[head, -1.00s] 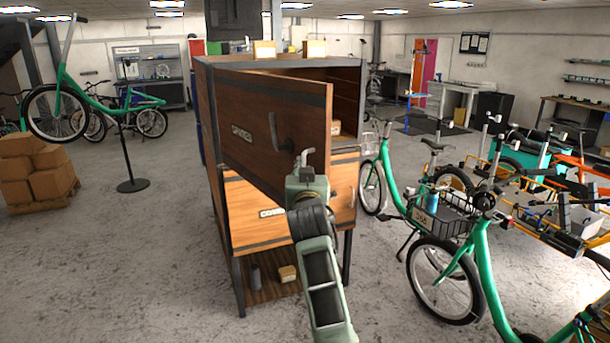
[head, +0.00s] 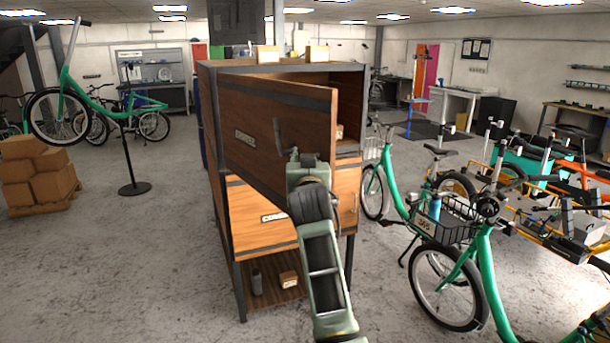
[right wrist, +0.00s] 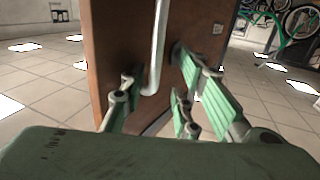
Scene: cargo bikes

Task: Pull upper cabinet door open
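The upper cabinet door (head: 262,125) is brown wood with dark edges and stands partly open, its free edge swung out toward me. A dark bar handle (head: 278,136) is on its outer face, its lower part close to my right wrist. My right arm comes up from the bottom of the head view and its wrist hides the fingers there. In the right wrist view my right gripper (right wrist: 168,100) has its green-padded fingers spread apart, with the pale-looking handle bar (right wrist: 158,45) between them. I cannot tell whether they touch it. My left gripper is not in view.
The lower cabinet door (head: 262,215) is shut. A bottom shelf (head: 277,295) holds a small box and a dark cylinder. Green cargo bikes (head: 450,275) stand close on the right.

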